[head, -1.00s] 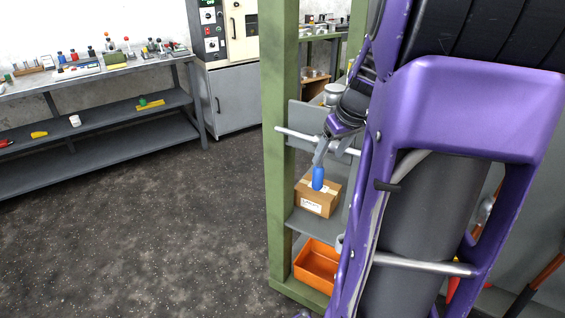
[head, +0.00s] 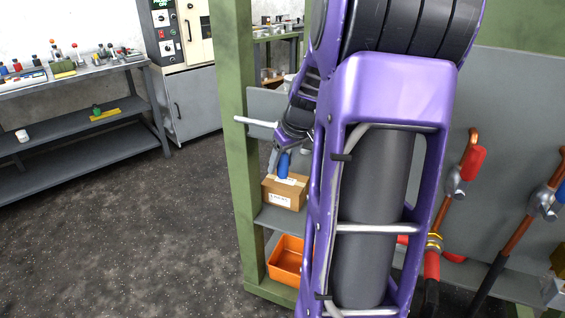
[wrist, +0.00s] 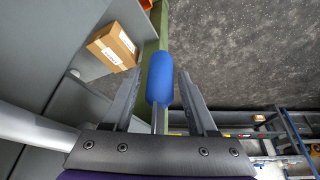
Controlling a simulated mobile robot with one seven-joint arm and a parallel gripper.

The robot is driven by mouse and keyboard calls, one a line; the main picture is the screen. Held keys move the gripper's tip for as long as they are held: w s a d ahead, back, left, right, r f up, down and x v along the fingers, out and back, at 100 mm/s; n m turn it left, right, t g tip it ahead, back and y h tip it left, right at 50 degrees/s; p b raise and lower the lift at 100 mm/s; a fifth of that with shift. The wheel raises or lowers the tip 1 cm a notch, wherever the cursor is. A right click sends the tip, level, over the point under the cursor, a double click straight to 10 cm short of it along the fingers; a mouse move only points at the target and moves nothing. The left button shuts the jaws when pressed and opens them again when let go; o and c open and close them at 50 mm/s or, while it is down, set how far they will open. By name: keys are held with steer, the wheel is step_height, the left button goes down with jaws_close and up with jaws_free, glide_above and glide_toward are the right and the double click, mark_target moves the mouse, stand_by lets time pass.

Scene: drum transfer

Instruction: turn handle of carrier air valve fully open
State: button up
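The valve handle is a lever with a blue grip (wrist: 160,78), pointing away from my wrist in the wrist view. The blue grip (head: 283,165) also shows in the head view, below a pale metal pipe (head: 257,122). My gripper (wrist: 159,76) is open, with one finger on each side of the grip and a visible gap at both sides. In the head view my gripper (head: 284,151) is small and partly covers the lever. The valve body is hidden behind my gripper and arm.
A cardboard box (head: 285,191) sits on a grey shelf near the grip, with an orange bin (head: 287,259) below. A green post (head: 238,150) stands to the left. Pipes with a red handle (head: 473,163) and a blue handle (head: 545,200) are at right. The floor at left is clear.

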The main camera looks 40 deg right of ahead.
jaws_close()
stand_by(1.2)
